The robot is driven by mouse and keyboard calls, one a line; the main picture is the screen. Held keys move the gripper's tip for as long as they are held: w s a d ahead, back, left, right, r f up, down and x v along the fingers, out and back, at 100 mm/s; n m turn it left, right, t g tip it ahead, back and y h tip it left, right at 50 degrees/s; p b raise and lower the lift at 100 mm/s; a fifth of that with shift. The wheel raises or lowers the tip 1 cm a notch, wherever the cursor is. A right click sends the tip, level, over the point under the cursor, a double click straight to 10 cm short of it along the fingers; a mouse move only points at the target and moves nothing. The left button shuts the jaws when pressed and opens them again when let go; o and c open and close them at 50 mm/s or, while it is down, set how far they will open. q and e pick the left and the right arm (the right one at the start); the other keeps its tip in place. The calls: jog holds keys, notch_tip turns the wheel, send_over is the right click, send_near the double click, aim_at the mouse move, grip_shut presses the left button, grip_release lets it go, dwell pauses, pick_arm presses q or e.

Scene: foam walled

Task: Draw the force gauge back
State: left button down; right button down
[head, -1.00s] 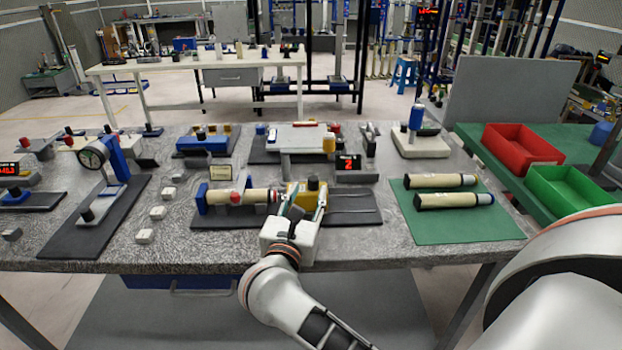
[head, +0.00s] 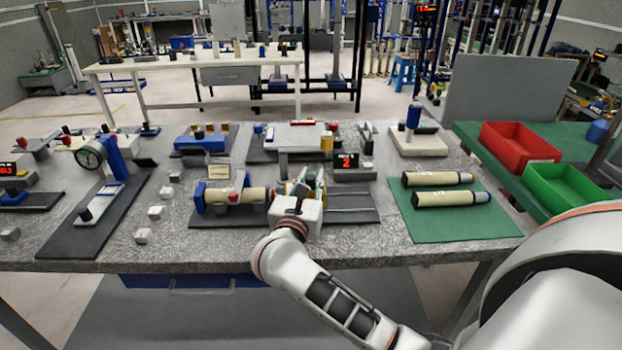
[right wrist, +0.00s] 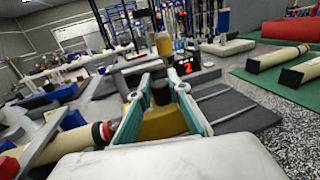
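The force gauge appears to be the yellow block with a black knob (right wrist: 160,92), on the dark base plate (head: 350,207) of the middle fixture. It also shows in the right wrist view as a yellow body (right wrist: 160,124). My right gripper (head: 305,183) is over it from the front, with one finger on each side of the knob. The fingers look apart, with narrow gaps beside the knob; contact is not clear. In the head view the gripper hides most of the block. A cream cylinder (head: 240,195) with a red knob lies left of it. My left gripper is out of view.
A red digital display (head: 346,161) stands behind the fixture. Right of it, two cream cylinders (head: 440,198) lie on a green mat (head: 455,225). A dial gauge stand (head: 92,155) is at the left. Small pale blocks (head: 148,214) lie between.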

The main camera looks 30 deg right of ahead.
jog(key=s+d, duration=0.2)
jog(key=d, duration=0.2)
jog(key=shift+s+d, duration=0.2)
jog(key=shift+s, duration=0.2)
jog(key=c, duration=2.1)
grip_release()
jog(key=shift+o, duration=1.1)
jog(key=shift+s+d, duration=0.1)
jog(key=shift+d, duration=0.05)
